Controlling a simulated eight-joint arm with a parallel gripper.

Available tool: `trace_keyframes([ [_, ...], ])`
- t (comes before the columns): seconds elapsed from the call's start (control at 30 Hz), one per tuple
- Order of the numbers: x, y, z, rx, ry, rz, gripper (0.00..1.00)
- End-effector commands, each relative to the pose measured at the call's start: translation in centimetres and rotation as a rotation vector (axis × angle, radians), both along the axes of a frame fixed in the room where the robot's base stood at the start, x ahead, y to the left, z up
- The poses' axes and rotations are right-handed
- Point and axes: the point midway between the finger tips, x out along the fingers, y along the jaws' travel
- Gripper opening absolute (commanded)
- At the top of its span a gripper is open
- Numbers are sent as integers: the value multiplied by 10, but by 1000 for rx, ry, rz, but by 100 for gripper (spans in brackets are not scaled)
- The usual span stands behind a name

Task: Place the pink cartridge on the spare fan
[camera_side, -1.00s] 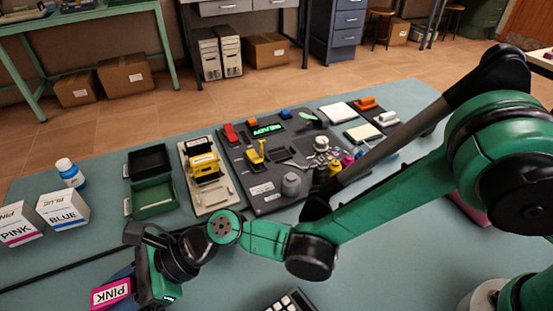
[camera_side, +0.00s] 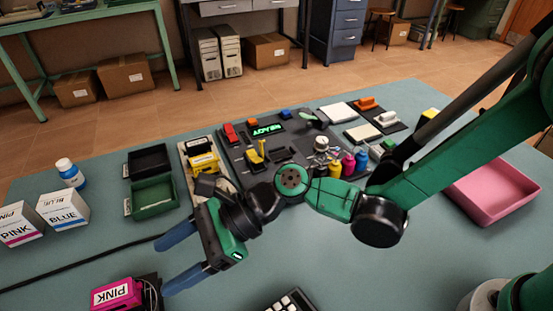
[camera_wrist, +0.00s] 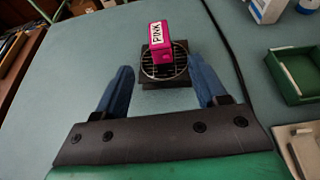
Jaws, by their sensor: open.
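The pink cartridge (camera_side: 117,295), a magenta block with a white "PINK" label, rests on top of the black spare fan (camera_side: 153,283) at the front left of the table. In the wrist view the cartridge (camera_wrist: 161,48) stands over the round grille of the fan (camera_wrist: 176,78), and nothing holds it. My gripper (camera_side: 176,258) is open and empty, its blue fingers spread. It is up and to the right of the fan in the side view. In the wrist view the fingers (camera_wrist: 163,86) show to either side of the fan, apart from it.
White PINK (camera_side: 18,225) and BLUE (camera_side: 64,209) boxes and a blue bottle (camera_side: 70,173) stand at the left. A green tray (camera_side: 154,196) and a black tray (camera_side: 148,160) lie behind my gripper. A pink bin (camera_side: 492,192) is at the right. A black cable crosses the table.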

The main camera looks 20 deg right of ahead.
Motion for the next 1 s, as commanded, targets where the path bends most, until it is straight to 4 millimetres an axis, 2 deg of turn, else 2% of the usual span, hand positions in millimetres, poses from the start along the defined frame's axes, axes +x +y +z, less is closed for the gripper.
trace_keyframes([
  [0.1,1,-17,7,-1,-1,-3,65],
  [0.23,2,-27,12,-8,-18,-1,65],
  [0.37,15,-49,21,-77,-178,2,65],
  [0.47,32,-83,34,-206,-420,26,65],
  [0.57,45,-130,46,-395,-695,95,65],
  [0.67,48,-179,55,-607,-935,210,65],
  [0.8,40,-249,63,-918,-1191,450,65],
  [0.9,28,-292,65,-1112,-1299,658,65],
  [1.0,16,-324,65,-1251,-1351,853,65],
])
